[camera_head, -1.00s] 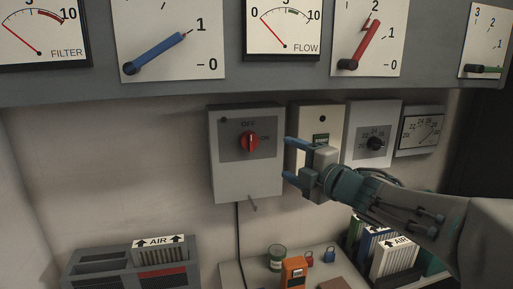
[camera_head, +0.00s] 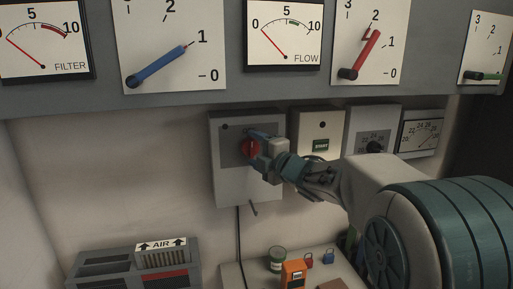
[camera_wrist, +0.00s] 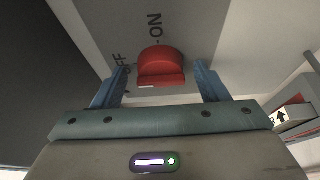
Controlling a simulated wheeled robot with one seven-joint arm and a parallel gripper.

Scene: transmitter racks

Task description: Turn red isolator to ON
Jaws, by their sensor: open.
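The red isolator (camera_head: 249,149) is a round red rotary knob on the dark plate of a grey wall box (camera_head: 232,187). In the wrist view the red knob (camera_wrist: 160,66) sits between my two blue fingers, with a gap on each side. The ON and OFF labels show on the plate beside it; the knob's pointing direction is hard to tell. My gripper (camera_head: 256,148) is open at the knob in the head view, partly covering the plate. The fingertips (camera_wrist: 161,84) straddle the knob in the wrist view.
A START button box (camera_head: 320,143) and a dial box (camera_head: 374,147) stand close to the right. A grey panel with gauges and levers overhangs above.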

